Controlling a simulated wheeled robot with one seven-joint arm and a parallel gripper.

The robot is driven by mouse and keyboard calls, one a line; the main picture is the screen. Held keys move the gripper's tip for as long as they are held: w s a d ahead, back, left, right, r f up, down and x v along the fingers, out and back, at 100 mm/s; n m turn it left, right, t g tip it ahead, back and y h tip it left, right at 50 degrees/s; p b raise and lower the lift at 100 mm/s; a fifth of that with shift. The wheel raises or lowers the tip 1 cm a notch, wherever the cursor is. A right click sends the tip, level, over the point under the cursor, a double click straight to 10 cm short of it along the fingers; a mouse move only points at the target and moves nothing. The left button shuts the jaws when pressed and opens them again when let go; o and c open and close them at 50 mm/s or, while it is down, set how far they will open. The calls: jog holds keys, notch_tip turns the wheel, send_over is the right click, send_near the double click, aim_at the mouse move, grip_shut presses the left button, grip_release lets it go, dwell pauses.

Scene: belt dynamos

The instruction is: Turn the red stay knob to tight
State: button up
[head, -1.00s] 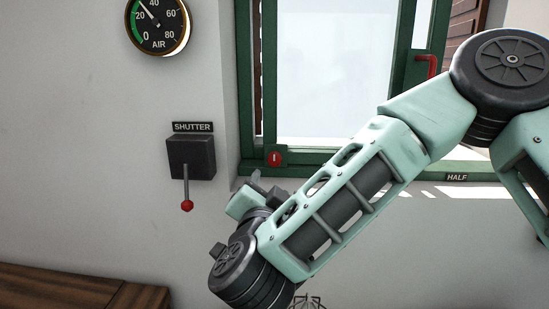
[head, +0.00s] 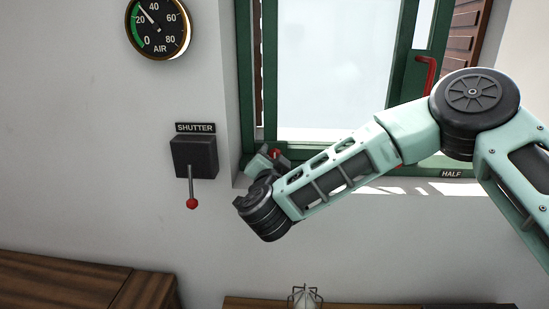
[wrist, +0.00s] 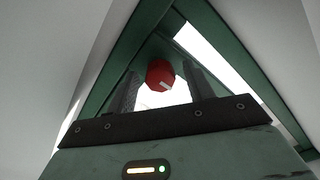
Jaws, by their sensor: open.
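The red stay knob (wrist: 160,74) is at the lower left corner of the green window frame, with a white mark on its face. In the head view the knob (head: 276,154) shows only in part behind my gripper (head: 270,158). In the wrist view my gripper (wrist: 160,88) is open, one finger to each side of the knob in the picture. I cannot tell whether the fingers reach around the knob or stop short of it. They do not visibly touch it.
The green window frame (head: 244,60) surrounds the knob. A red handle (head: 427,72) is on the frame at right. A shutter box (head: 194,157) with a red-tipped lever is on the wall at left, below an air gauge (head: 158,27). A wooden bench (head: 60,285) stands lower left.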

jog(key=c, duration=1)
